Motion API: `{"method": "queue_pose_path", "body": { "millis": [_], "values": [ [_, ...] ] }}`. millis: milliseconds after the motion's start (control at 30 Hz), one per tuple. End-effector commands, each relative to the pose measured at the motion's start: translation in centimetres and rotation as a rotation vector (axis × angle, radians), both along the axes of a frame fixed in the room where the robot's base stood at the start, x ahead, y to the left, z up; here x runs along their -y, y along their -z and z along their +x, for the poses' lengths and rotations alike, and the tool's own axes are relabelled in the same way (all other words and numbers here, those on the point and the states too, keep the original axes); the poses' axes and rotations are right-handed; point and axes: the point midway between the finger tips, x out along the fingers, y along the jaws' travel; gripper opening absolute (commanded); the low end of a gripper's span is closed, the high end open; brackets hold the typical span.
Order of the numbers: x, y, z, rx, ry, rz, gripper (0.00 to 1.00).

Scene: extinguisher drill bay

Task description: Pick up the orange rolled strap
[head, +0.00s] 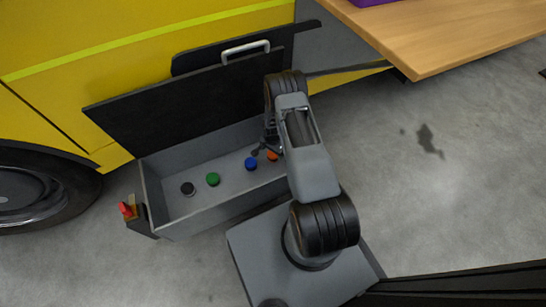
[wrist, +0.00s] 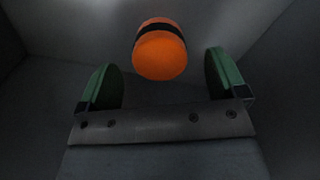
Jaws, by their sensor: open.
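The orange rolled strap (head: 272,155) lies at the right end of a grey open bin, partly hidden by my arm in the head view. In the wrist view the orange rolled strap (wrist: 160,50) has a dark band around it and shows just beyond the fingertips, between their lines. My gripper (wrist: 163,75) is open, with a green-padded finger on each side and nothing between them. In the head view my gripper (head: 268,147) is down in the bin's right end, close to the strap. I cannot tell whether it touches the strap.
The bin (head: 210,222) also holds a blue roll (head: 251,163), a green roll (head: 213,179) and a black roll (head: 188,188). Its dark lid (head: 170,105) stands open behind. A wooden table (head: 460,40) is at upper right. The bin's walls are close around my gripper.

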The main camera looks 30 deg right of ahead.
Motion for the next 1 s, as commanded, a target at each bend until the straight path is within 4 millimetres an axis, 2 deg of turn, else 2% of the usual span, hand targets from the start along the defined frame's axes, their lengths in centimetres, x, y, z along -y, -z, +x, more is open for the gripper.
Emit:
{"method": "queue_pose_path", "body": {
  "millis": [33, 200, 467, 1000],
  "values": [
    [0.0, 1.2, -0.1, 0.000, 0.000, 0.000, 0.91],
    [0.0, 3.3, -0.1, 0.000, 0.000, 0.000, 0.91],
    [0.0, 3.4, -0.1, 0.001, 0.000, 0.000, 0.91],
    [0.0, 3.4, -0.1, 0.001, 0.000, 0.000, 0.40]
  ]
}}
